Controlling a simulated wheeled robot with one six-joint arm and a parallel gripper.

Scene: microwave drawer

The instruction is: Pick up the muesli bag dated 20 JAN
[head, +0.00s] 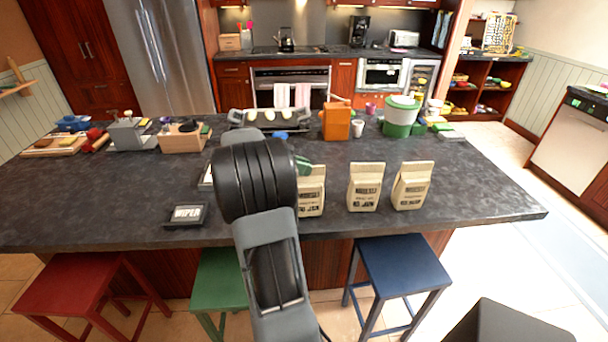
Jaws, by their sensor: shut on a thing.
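Three beige paper muesli bags with dark print stand upright in a row on the dark counter in the head view. They are the left bag (313,193), the middle bag (364,187) and the right bag (412,186). Their dates are too small to read. My arm reaches over the counter's near edge and covers the left side of the left bag. My gripper is hidden behind the arm, so its hold cannot be seen. A small green piece shows between the arm and the top of the left bag; I cannot tell what it is.
Behind the bags stand an orange box (336,122) and a green-and-white container (401,117). Red, green and blue stools line the near side. Counter right of the right bag is clear.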

